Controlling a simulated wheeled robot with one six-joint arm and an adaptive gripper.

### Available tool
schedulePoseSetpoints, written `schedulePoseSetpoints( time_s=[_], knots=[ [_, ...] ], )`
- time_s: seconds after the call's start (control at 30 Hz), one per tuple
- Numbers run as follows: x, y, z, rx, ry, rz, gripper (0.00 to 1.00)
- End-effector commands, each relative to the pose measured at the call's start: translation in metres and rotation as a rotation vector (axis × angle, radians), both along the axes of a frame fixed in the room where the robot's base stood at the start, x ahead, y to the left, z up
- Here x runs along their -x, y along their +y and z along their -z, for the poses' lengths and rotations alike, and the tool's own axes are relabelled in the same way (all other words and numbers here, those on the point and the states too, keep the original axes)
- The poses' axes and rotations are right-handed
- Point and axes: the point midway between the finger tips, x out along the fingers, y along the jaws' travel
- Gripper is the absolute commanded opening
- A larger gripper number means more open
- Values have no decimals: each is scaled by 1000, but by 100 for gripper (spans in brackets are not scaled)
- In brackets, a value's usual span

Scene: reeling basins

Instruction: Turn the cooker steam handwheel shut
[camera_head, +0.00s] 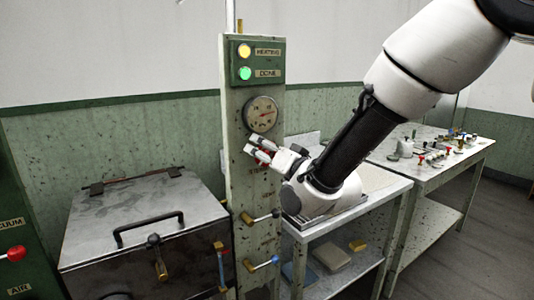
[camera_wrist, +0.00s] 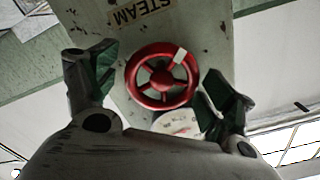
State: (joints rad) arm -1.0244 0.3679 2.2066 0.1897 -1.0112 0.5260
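The red steam handwheel (camera_wrist: 162,77) is on the green panel under a STEAM label in the wrist view. It has several spokes and a pale mark on its rim. In the head view only a bit of red (camera_head: 265,151) shows between my fingers; the rest is hidden by my gripper. My gripper (camera_wrist: 160,88) is open, one finger on each side of the wheel, with a small gap visible on both sides. It also shows in the head view (camera_head: 262,151), close in front of the panel. How deep the fingers reach around the rim, I cannot tell.
A pressure gauge (camera_head: 261,114) sits just above the wheel, with lit HEATING (camera_head: 244,51) and DONE (camera_head: 245,73) lamps higher up. Lever valves (camera_head: 262,217) stick out below. A lidded metal cooker (camera_head: 140,220) stands left; a table (camera_head: 385,188) with a shelf is right.

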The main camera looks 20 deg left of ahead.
Motion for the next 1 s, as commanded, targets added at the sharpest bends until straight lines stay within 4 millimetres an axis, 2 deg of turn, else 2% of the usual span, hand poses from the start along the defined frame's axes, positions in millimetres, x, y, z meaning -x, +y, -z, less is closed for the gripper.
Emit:
schedulePoseSetpoints(
  time_s=[0.27, 0.37, 0.8, 1.0],
  knots=[
    [1, -1, 0, 0, 0, -1, 84],
    [6, -7, 0, 1, 1, -1, 84],
    [64, -75, 0, 1, 1, -1, 84],
    [77, -90, 0, 1, 1, -1, 84]
  ],
)
